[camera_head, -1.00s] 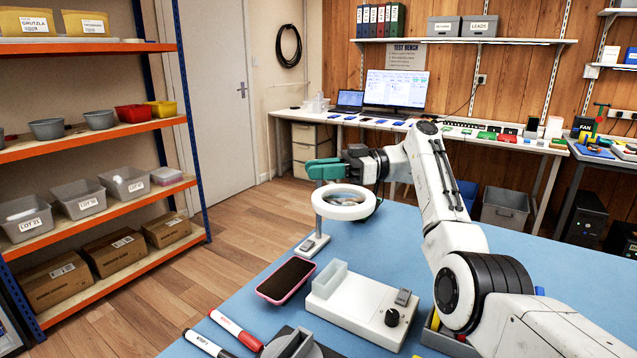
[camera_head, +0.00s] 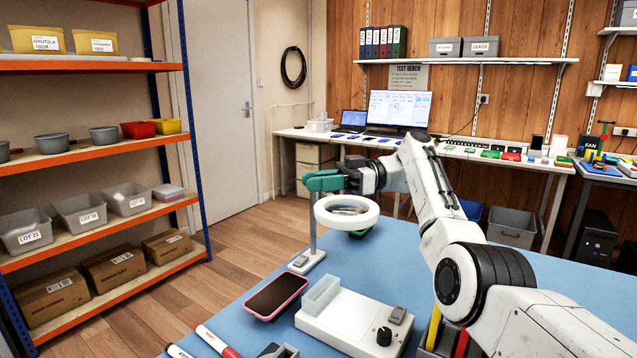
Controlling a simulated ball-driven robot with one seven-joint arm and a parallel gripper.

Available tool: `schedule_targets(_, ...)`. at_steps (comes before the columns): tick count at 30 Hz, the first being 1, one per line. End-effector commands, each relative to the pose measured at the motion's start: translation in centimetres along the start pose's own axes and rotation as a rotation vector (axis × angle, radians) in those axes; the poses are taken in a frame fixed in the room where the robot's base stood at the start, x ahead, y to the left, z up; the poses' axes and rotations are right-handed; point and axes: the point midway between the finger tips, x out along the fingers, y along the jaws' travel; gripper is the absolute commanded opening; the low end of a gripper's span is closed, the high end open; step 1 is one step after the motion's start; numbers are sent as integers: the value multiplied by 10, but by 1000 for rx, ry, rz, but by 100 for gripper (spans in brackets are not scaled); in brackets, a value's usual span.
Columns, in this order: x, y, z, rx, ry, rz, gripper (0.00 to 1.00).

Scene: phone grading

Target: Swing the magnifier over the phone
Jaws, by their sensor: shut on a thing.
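The magnifier is a white ring with a lens (camera_head: 347,211), held level on a thin grey post that rises from a small base (camera_head: 306,261) on the blue bench. The pink-rimmed phone (camera_head: 276,296) lies flat, dark screen up, in front of the base. The ring is behind and to the right of the phone, not above it. My gripper (camera_head: 322,181), with green fingers, is at the top of the post, just above the ring, and is shut on the magnifier. The exact grip point is hidden by the fingers.
A white device with a black knob (camera_head: 353,317) stands right of the phone. Markers (camera_head: 216,340) lie at the front left. A green item (camera_head: 361,232) shows partly behind the ring. Shelves with bins (camera_head: 85,145) stand at the left. Bare blue bench lies behind the device.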

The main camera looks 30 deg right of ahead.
Motion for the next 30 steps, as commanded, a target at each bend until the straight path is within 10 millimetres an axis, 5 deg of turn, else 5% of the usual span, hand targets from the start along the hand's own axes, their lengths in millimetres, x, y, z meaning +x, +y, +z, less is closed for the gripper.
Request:
schedule_targets(2,1,1,-2,-2,4,2,0)
schedule_targets(3,2,1,-2,-2,4,2,26)
schedule_targets(10,1,0,-1,-1,2,0,47)
schedule_targets(19,1,0,-5,-1,1,-1,47)
schedule_targets(30,1,-8,-45,-3,3,-2,47)
